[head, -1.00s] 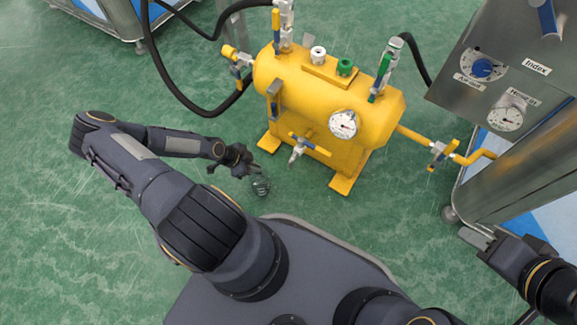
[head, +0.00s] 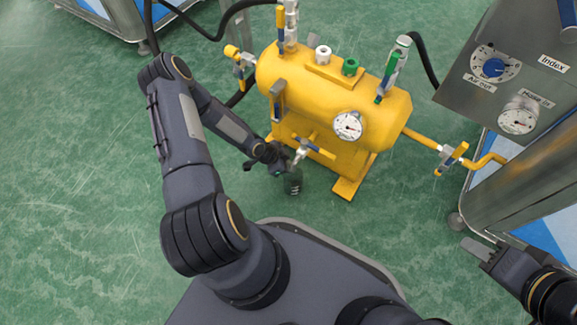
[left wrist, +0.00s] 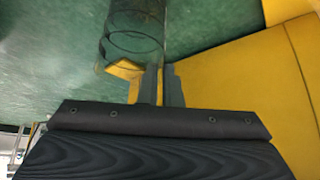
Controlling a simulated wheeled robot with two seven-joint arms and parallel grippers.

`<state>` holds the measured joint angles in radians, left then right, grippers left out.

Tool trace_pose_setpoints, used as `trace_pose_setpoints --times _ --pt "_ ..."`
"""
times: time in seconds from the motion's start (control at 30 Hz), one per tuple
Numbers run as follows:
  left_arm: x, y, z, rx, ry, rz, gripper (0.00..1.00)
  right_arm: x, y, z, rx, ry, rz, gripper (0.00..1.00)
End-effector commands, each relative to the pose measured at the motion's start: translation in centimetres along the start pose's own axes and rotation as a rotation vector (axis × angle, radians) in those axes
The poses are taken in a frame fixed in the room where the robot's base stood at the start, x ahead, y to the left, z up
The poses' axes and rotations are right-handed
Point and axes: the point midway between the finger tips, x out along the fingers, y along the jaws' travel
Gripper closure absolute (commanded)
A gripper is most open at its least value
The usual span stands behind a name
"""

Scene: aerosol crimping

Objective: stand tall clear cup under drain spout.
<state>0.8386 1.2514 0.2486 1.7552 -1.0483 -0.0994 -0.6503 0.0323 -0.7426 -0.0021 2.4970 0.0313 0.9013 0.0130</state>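The clear cup (head: 293,185) looks dark and see-through in the head view, just below the drain spout (head: 300,155) of the yellow tank (head: 330,95). My left gripper (head: 281,167) is at the cup's upper part, close to the spout. In the left wrist view, the two fingers (left wrist: 161,85) are close together at the cup wall (left wrist: 135,35), one overlapping the cup and one outside it. Whether the cup's base touches the floor is not clear. My right gripper (head: 477,249) is empty at the lower right, its fingers together.
A steel cabinet (head: 520,75) with dials is at the right. Black hoses (head: 425,62) run behind. The green floor at the left is open.

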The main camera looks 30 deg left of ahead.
Motion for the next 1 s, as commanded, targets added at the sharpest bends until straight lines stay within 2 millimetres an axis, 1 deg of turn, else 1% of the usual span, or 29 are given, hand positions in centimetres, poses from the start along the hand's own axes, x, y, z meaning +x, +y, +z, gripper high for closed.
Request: trace_pose_setpoints --times 0.27,0.3,0.37,0.67,0.77,0.83,1.0 --pt "0.0 0.0 0.0 0.001 0.001 0.000 1.00 -0.1 0.0 -0.1 0.000 0.001 0.000 0.63" --pt "0.1 0.0 0.0 0.001 0.001 0.000 0.94 -0.1 0.0 -0.1 0.000 0.001 0.000 0.63" --pt "0.1 0.0 0.0 0.002 0.001 0.000 0.86 -0.1 0.0 -0.1 0.000 0.001 0.000 0.63" --pt "-0.1 -0.1 0.0 0.002 0.000 -0.001 0.86 -0.1 0.0 -0.1 0.000 0.001 0.000 0.63" --pt "-0.9 -0.1 -0.1 0.000 0.000 -0.002 0.86 -0.5 -0.2 -0.3 0.000 0.001 0.000 0.63" --pt "-2.0 -0.1 -0.1 0.000 -0.001 -0.002 0.86 -0.9 -0.4 -0.5 0.000 0.001 0.000 0.63" --pt "-5.8 -0.1 -0.2 -0.003 0.000 -0.003 0.86 -2.4 -1.1 -1.2 0.000 0.001 0.000 0.63"
